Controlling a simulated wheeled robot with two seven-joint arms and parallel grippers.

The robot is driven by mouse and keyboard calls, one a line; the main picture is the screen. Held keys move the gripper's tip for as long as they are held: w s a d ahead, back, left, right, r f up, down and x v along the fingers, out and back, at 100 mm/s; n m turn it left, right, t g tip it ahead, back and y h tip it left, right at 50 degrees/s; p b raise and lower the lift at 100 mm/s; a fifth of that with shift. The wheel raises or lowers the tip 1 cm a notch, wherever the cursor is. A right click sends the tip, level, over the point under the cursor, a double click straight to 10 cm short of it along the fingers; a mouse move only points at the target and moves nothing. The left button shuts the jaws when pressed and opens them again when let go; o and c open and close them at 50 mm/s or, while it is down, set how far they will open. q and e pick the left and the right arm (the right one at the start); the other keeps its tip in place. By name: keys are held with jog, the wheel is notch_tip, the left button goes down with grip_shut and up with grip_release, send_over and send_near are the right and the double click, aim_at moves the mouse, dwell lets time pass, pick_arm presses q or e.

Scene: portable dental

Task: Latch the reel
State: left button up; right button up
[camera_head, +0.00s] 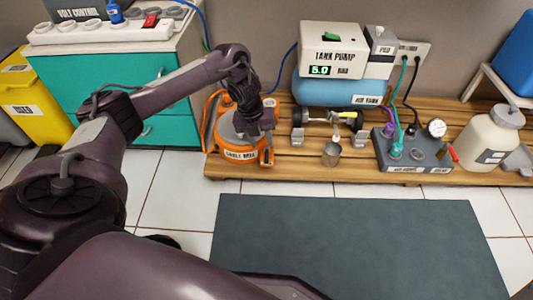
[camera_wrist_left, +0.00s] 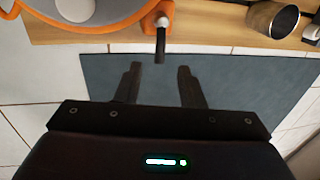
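The orange reel (camera_head: 212,120) stands on the left end of the wooden pallet, with a label on its front. My left arm reaches over it, and my left gripper (camera_head: 262,122) is at its right side, its fingers hard to make out there. In the left wrist view my left gripper (camera_wrist_left: 157,70) is open with nothing between its fingers. A small dark lever (camera_wrist_left: 161,45) on a pale mount sticks out from the orange reel rim (camera_wrist_left: 110,27), just beyond the fingertips and between their lines. Whether the fingers touch it cannot be told. My right gripper is out of view.
A metal cup (camera_head: 331,154) stands right of the reel; it also shows in the left wrist view (camera_wrist_left: 262,18). The tank pump (camera_head: 334,50), air tank (camera_head: 340,92) and a grey control box (camera_head: 412,158) stand further right. A dark mat (camera_head: 350,245) lies clear in front.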

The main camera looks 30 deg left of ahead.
aim_at(266, 156)
pick_arm(q)
jog(key=f+b, duration=0.1)
jog(key=f, duration=0.1)
jog(key=f+b, duration=0.1)
jog(key=f, duration=0.1)
jog(key=d+f+b, duration=0.1)
jog(key=f, duration=0.1)
jog(key=shift+w+b, duration=0.3)
jog(key=shift+f, duration=0.15)
grip_shut()
